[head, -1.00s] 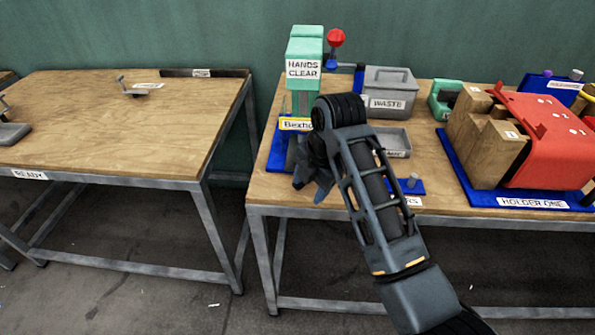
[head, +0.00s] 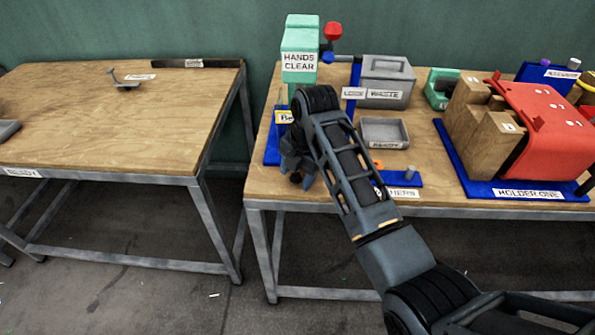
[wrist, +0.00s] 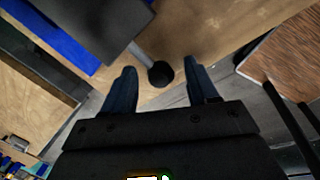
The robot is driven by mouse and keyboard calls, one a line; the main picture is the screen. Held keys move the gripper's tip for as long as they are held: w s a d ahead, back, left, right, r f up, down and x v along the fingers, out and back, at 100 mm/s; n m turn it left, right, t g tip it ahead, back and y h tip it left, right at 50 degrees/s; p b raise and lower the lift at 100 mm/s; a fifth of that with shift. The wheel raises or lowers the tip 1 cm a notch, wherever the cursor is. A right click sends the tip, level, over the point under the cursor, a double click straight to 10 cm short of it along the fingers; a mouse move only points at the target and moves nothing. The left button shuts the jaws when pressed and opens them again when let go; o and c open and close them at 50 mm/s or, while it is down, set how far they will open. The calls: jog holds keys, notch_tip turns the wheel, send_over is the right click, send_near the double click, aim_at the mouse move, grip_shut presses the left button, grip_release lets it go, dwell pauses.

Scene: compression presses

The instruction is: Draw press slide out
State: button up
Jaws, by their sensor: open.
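The press is a mint-green column with a HANDS CLEAR label (head: 300,62) on a blue base (head: 271,152), at the table's left end. A red-knobbed lever (head: 332,30) is at its upper right. In the wrist view a dark grey block (wrist: 95,25) over a blue plate has a short rod ending in a round black knob (wrist: 160,74). My gripper (head: 296,172) is low in front of the press, and my arm hides much of the press's lower part. In the wrist view my gripper (wrist: 163,69) is open, with a finger either side of the knob and visible gaps.
A lidded grey WASTE box (head: 388,80), a small grey tray (head: 384,133) and a blue block with a pin (head: 402,178) lie right of my arm. HOLDER ONE, with a red cover (head: 548,130), stands further right. A gap separates the READY table (head: 120,100).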

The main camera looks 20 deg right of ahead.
grip_shut()
dwell(0.6)
